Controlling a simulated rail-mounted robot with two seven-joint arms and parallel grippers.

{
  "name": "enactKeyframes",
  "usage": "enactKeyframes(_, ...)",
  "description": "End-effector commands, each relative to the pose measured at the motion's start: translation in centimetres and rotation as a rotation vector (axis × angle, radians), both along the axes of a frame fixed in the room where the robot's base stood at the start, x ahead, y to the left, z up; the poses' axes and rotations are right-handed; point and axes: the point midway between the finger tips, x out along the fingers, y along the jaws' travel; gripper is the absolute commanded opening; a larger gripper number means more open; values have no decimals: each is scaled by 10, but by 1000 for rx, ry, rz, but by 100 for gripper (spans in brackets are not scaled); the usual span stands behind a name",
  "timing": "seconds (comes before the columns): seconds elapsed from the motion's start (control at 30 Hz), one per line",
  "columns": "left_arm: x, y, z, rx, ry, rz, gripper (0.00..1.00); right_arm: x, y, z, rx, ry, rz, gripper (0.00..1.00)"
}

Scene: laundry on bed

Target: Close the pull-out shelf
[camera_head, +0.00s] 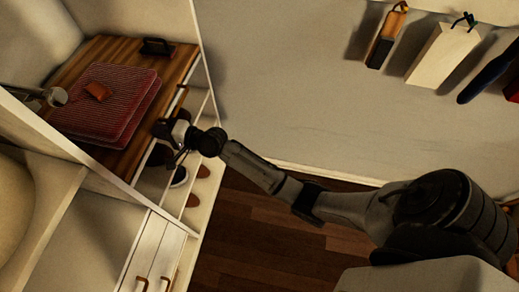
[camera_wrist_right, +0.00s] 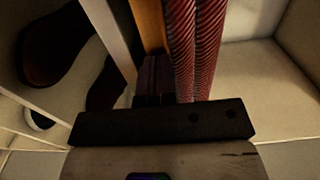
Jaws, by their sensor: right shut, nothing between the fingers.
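The pull-out shelf (camera_head: 178,68) is a wooden board inside the white wardrobe in the head view, with a folded red striped cloth (camera_head: 105,92) on it. The wooden edge (camera_wrist_right: 150,25) and the red cloth (camera_wrist_right: 184,45) also show in the right wrist view. My left gripper is not in view.
Shoes (camera_head: 179,176) stand on white racks below the board; a dark shoe (camera_wrist_right: 55,40) shows in the right wrist view. White drawers (camera_head: 150,252) are lower down. Bags (camera_head: 443,55) hang on the wall. The wooden floor (camera_head: 240,225) beside the wardrobe looks clear.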

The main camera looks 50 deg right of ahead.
Motion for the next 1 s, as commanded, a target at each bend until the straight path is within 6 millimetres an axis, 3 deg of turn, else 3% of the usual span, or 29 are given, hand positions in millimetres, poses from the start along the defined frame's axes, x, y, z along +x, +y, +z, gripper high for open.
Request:
enactKeyframes(0.37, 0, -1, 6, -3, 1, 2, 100, -11, -3, -5, -5, 12, 4, 0)
enactKeyframes(0.57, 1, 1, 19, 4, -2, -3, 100, -44, -8, -2, -4, 10, 20, 0)
enactKeyframes(0.8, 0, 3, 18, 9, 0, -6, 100, -87, -29, -4, -4, 8, 19, 0)
enactKeyframes(1.0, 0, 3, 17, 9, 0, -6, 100, -113, -41, -3, -2, 5, 19, 0)
